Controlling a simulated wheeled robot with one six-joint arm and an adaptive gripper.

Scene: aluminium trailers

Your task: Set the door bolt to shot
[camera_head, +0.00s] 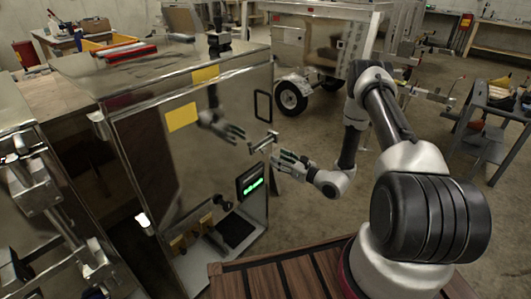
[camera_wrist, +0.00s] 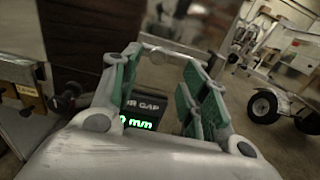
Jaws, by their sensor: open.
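A metal door bolt (camera_head: 263,142) sits near the right edge of the shiny cabinet door, between a black rectangular loop and a display. My gripper (camera_head: 282,161) is just right of the bolt, pointing at the door, and looks open and empty. In the wrist view, the green-padded fingers of my gripper (camera_wrist: 162,58) are spread apart. A pale metal bar (camera_wrist: 165,50), perhaps part of the bolt, shows blurred between the fingertips. I cannot tell whether the fingers touch it or how far the bolt is slid.
A gap display (camera_head: 251,182) with green digits is below the bolt; its reading in the wrist view (camera_wrist: 138,122) ends in "0 mm". The black loop handle (camera_head: 262,106) is above. A wheeled trailer (camera_head: 320,45) stands behind.

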